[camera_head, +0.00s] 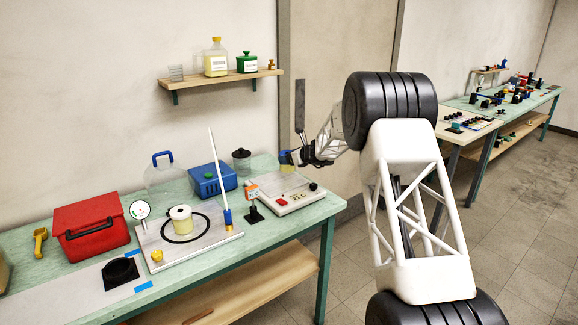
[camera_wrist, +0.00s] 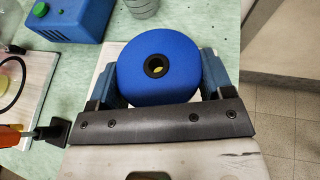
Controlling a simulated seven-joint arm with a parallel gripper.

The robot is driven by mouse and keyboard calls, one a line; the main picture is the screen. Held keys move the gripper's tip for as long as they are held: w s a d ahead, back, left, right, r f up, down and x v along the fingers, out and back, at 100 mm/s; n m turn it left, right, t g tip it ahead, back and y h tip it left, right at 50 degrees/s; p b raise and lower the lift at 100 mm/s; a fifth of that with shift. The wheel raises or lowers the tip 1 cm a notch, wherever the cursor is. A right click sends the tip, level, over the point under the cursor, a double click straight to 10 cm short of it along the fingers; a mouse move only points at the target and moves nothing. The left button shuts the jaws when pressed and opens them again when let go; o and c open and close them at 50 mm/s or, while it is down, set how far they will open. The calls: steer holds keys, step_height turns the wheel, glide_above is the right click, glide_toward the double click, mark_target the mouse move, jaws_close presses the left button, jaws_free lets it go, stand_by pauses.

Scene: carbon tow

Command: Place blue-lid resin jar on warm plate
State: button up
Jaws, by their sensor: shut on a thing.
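My gripper (camera_head: 293,158) is at the right end of the bench and shut on the blue-lid resin jar (camera_head: 285,157). In the wrist view the round blue lid (camera_wrist: 134,82), with a dark hole at its centre, sits between the two fingers of my gripper (camera_wrist: 157,80). The lid hides the jar's body from above. I cannot tell whether the jar touches the plate.
A blue box (camera_head: 206,182) and a dark-lidded jar (camera_head: 241,162) stand behind. A tall white rod (camera_head: 215,158) rises from a board holding a yellowish pot (camera_head: 181,220).

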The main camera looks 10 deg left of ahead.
steer(key=shift+f, duration=1.7)
steer(key=shift+f, duration=0.15)
steer(key=o, duration=1.1)
steer(key=shift+s+d+r, duration=0.25)
steer(key=shift+d+r, duration=0.1)
steer(key=shift+d, duration=0.1)
steer(key=v, duration=1.1)
